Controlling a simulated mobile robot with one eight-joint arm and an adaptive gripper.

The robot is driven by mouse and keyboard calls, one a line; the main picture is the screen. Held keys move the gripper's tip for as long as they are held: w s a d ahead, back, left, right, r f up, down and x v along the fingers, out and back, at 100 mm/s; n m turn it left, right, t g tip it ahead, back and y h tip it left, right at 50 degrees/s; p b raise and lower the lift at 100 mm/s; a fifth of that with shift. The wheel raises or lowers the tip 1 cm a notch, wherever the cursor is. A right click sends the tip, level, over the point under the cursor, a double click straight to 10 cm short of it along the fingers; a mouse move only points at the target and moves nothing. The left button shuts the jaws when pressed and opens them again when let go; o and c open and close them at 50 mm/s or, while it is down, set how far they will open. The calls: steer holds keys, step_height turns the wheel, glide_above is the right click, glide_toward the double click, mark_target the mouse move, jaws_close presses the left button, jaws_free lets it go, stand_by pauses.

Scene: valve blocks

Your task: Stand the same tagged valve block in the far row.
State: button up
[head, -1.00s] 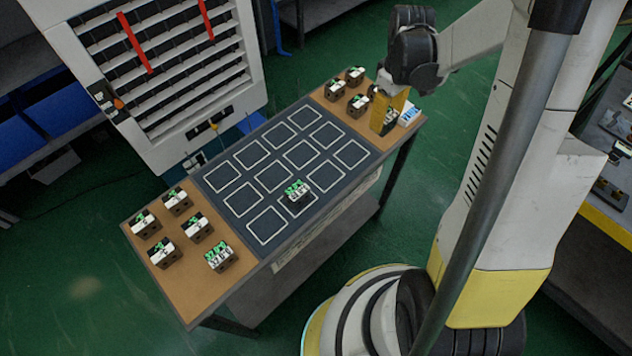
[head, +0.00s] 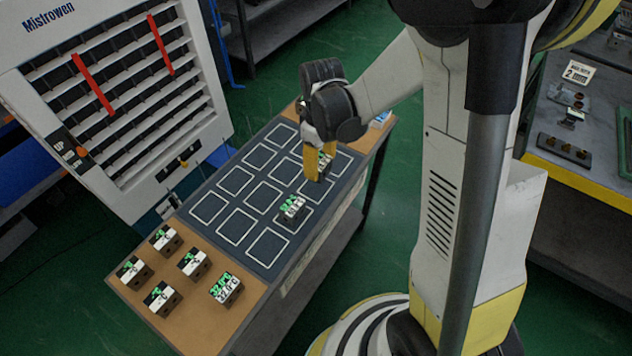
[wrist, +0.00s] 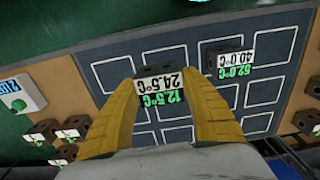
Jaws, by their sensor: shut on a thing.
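My gripper (head: 318,168) is shut on a dark valve block (head: 325,162) with a white and green label. The held block also shows between the yellow fingers in the wrist view (wrist: 161,90), reading 12.5°C in green and 24.5°C in black. It is over the dark mat (head: 235,205) with its rows of white outlined squares; the gap below it cannot be judged. A second valve block (head: 291,208) stands on the mat along the side nearer my body. In the wrist view this block (wrist: 229,62) reads 52.0°C and 40.0°C. The outlined squares away from these blocks look empty.
Several labelled blocks (head: 163,240) stand on the table's brown left end. A white box with a green button and blue display (wrist: 20,95) is at the other end, near more blocks (wrist: 60,140). A slatted white cabinet (head: 120,100) stands behind the table.

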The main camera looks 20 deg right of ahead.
mark_target(316, 187)
steer(key=shift+s+a+f, duration=0.2)
steer(key=shift+a+f, duration=0.2)
steer(key=shift+a, duration=0.2)
steer(key=shift+f+b, duration=1.1)
steer(key=shift+f, duration=0.9)
steer(key=shift+f, duration=0.2)
steer(key=o, duration=1.4)
steer(key=shift+c, duration=0.2)
steer(key=shift+r, duration=0.1)
steer(key=shift+r, duration=0.1)
